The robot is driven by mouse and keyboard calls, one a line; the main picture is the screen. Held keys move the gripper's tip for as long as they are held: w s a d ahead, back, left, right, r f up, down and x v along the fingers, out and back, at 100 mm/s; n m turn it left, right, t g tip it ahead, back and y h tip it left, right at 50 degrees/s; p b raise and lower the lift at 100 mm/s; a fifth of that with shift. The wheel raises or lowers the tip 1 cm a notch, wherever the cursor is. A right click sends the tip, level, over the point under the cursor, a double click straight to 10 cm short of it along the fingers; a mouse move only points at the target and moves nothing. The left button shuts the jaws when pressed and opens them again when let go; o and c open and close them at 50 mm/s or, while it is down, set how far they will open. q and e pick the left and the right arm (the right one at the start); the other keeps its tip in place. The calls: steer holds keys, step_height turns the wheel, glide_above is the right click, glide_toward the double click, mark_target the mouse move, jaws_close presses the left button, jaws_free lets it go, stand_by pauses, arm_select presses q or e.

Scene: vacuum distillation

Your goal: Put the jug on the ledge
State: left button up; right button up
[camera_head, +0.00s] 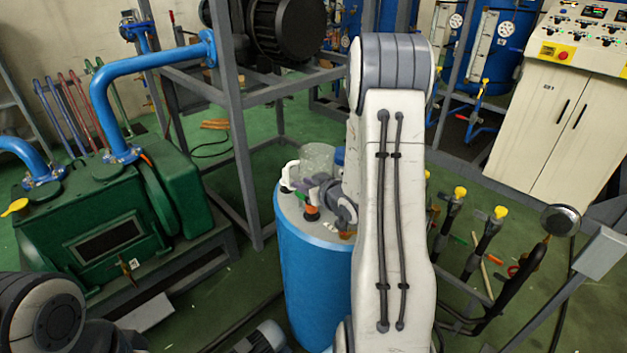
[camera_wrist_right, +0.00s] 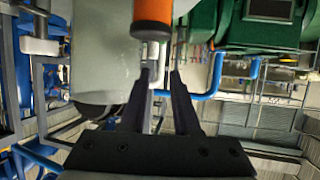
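A clear, see-through vessel that looks like the jug (camera_head: 318,158) stands on the pale top of a blue drum (camera_head: 312,270) in the head view. My right gripper (camera_head: 308,186) is just in front of it, low over the drum top, partly hidden by my right arm. In the right wrist view the two dark fingers (camera_wrist_right: 160,76) are apart with nothing between them. An orange, dark-ended part (camera_wrist_right: 152,14) is just beyond the tips. A pale surface fills the left; I cannot tell whether it is the jug. My left gripper is not in view. I cannot pick out the ledge for certain.
An orange and black fitting (camera_head: 311,213) and a white fitting (camera_head: 288,174) stand on the drum top. A grey steel frame (camera_head: 238,140) rises behind it.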

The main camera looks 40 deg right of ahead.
mark_target(289, 178)
steer(key=x, duration=0.4)
steer(key=shift+w, duration=0.15)
steer(key=p+x, duration=0.1)
steer(key=x, duration=0.4)
steer(key=shift+a+p, duration=0.15)
steer(key=shift+p, duration=0.15)
steer(key=shift+c, duration=0.3)
jaws_close()
stand_by(0.6)
